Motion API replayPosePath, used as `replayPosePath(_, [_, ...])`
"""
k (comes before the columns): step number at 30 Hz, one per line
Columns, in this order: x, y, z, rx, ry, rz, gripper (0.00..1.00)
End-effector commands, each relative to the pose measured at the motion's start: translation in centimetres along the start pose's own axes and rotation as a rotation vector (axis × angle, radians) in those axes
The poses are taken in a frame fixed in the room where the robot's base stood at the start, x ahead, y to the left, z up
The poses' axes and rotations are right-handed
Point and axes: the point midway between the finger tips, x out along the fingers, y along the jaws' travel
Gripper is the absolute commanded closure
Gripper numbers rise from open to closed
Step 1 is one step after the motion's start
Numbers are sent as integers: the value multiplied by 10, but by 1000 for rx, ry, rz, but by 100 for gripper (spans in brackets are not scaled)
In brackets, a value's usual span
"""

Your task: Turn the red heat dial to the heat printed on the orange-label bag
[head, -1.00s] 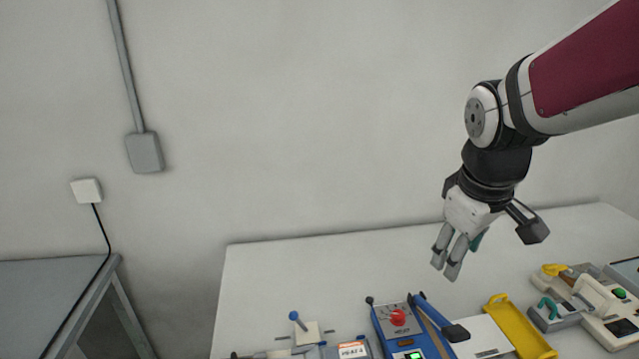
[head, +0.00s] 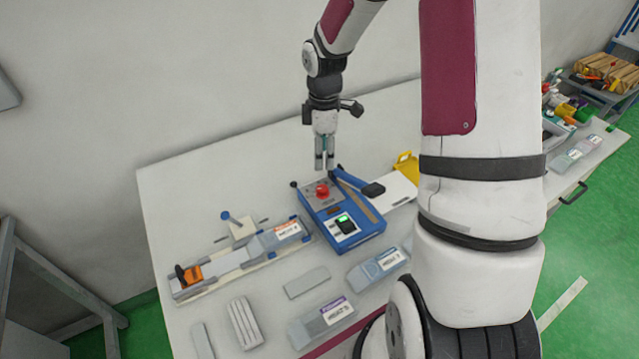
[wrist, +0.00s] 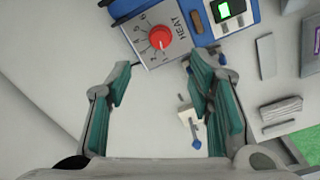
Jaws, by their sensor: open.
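The red heat dial (head: 322,190) sits on the grey top plate of the blue sealer (head: 355,236). In the wrist view the dial (wrist: 160,38) shows a pale pointer mark facing roughly down the picture, among printed numbers; I cannot tell its exact setting. My gripper (head: 325,163) is open and empty, pointing down above the far side of the dial. In the wrist view the dial lies just beyond the gap between the fingertips (wrist: 160,76), not touched. The orange-label bag (head: 275,241) lies on the fixture left of the sealer. Its printed heat is too small to read surely.
The blue sealer lever (head: 352,180) stands right of the dial. A blue-knobbed lever (head: 229,217) rises behind the fixture. A purple-label bag (head: 315,325) and a blue-label bag (head: 366,273) lie in front. The table behind the sealer is clear.

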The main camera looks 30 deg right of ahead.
Motion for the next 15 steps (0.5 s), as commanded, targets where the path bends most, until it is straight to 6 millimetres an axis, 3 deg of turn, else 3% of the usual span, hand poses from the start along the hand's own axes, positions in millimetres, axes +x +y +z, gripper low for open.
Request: replayPosePath(15, [97, -2, 0, 0, -1, -4, 52])
